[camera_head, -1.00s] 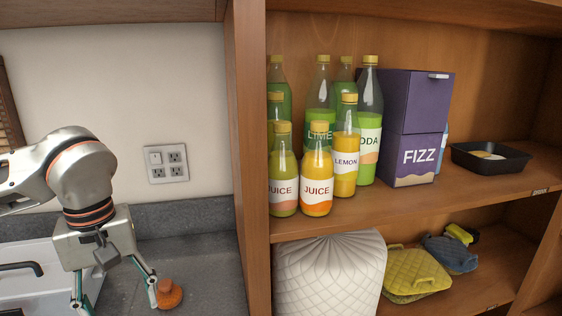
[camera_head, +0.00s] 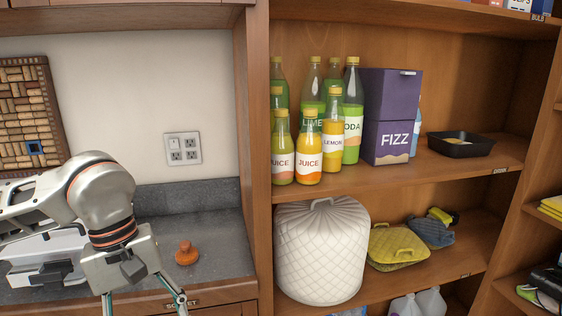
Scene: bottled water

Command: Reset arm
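My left gripper (camera_head: 147,304) is at the lower left, in front of the grey counter's front edge. Its two fingers are spread apart and point down. The fingertips reach the bottom edge of the picture, and I see nothing held between them. My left arm comes in from the left side. My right gripper and arm are not in the picture.
A small orange-brown object (camera_head: 187,253) stands on the grey counter (camera_head: 215,232). Several juice and soda bottles (camera_head: 309,150) and a purple FIZZ box (camera_head: 392,115) stand on the shelf. A black tray (camera_head: 461,145) is further right. Below are a white quilted cover (camera_head: 321,250) and mitts (camera_head: 398,245).

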